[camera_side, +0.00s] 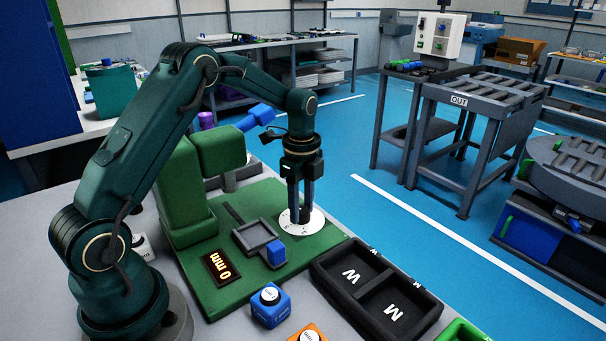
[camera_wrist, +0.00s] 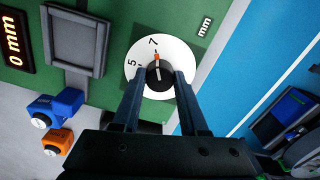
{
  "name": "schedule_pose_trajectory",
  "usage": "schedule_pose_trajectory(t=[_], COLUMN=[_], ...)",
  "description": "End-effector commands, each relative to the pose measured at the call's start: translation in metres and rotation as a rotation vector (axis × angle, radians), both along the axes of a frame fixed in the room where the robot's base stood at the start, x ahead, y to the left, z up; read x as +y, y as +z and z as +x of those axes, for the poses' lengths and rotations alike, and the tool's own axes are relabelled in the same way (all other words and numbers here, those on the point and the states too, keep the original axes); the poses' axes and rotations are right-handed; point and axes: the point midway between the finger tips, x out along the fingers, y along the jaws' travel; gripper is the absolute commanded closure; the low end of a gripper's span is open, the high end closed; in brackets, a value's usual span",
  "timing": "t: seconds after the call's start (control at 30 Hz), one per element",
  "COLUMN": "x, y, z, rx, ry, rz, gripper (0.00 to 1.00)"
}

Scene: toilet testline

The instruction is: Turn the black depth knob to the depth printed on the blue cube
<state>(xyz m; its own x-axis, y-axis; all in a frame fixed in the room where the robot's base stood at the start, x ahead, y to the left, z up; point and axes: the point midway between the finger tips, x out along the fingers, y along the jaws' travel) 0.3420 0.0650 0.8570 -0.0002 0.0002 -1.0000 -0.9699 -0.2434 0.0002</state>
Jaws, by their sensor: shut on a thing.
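The black depth knob (camera_wrist: 160,75) sits at the centre of a white dial (camera_wrist: 137,57) marked 5 and 7. An orange mark on the dial lies by the 7, and a pale line on the knob points roughly towards it. My gripper (camera_wrist: 159,78) is shut on the knob, with a finger on each side.
A display (camera_side: 222,268) on the green plate reads 0 mm. A grey square tray (camera_side: 240,238) has a small blue block (camera_side: 276,253) at its corner. A black two-part bin (camera_side: 348,301) marked W and M and an orange cube (camera_side: 308,334) are nearby.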

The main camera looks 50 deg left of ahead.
Motion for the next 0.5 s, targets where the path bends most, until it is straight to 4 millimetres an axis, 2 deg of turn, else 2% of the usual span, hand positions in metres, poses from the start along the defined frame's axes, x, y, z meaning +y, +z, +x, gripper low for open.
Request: schedule_pose_trajectory(t=[0.17,0.2,0.27,0.3,0.5], x=[-0.0007,-0.0007,-0.0007,-0.0006,-0.0003], y=[0.0017,0.0017,0.0016,0.0015,0.0006], z=[0.0007,0.0007,0.0007,0.0007,0.0003], rx=[-0.003,-0.003,-0.003,-0.002,-0.001], ry=[0.0,0.0,0.0,0.0,0.001], rz=[-0.001,-0.001,-0.001,-0.001,-0.001], gripper=[1.0,0.53,0.31,0.27,0.27])
